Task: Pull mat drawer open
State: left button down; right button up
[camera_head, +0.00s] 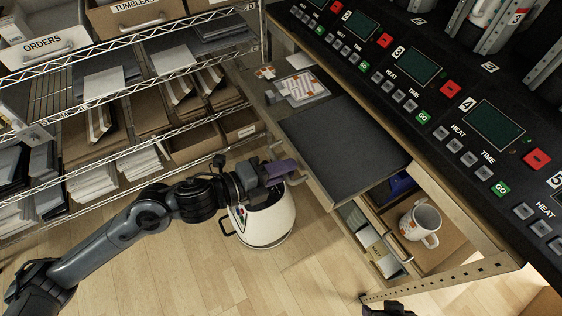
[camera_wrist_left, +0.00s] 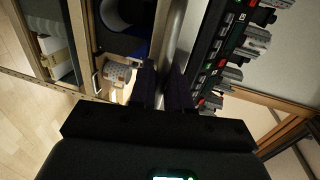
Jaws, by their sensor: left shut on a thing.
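The mat drawer (camera_head: 318,190) juts out from under the counter, and a dark grey mat (camera_head: 345,145) lies in it. My left gripper (camera_head: 282,170) is at the drawer's front edge. In the left wrist view, its fingers (camera_wrist_left: 162,88) are shut on a pale metal bar, the drawer's handle (camera_wrist_left: 175,45). The fingers hide part of the handle. A dark piece of my right gripper (camera_head: 390,309) shows at the bottom edge of the head view; its fingers are not clear.
A white mug (camera_head: 420,225) sits in an open compartment right of the drawer. Printed cards (camera_head: 302,87) lie at the drawer's far end. A white rounded machine (camera_head: 268,222) stands on the floor below my gripper. Wire shelving (camera_head: 150,70) is at left; open floor lies in front.

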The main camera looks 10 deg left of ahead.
dwell(0.3)
pick_arm(q)
jog(key=c, duration=1.3)
grip_release()
jog(key=shift+s+a, duration=0.1)
jog(key=b+v, duration=0.2)
jog(key=v, duration=0.8)
jog(key=shift+s+a+b, duration=0.2)
jog(key=shift+s+b, duration=0.05)
jog(key=shift+b, duration=0.1)
jog(key=shift+r, duration=0.1)
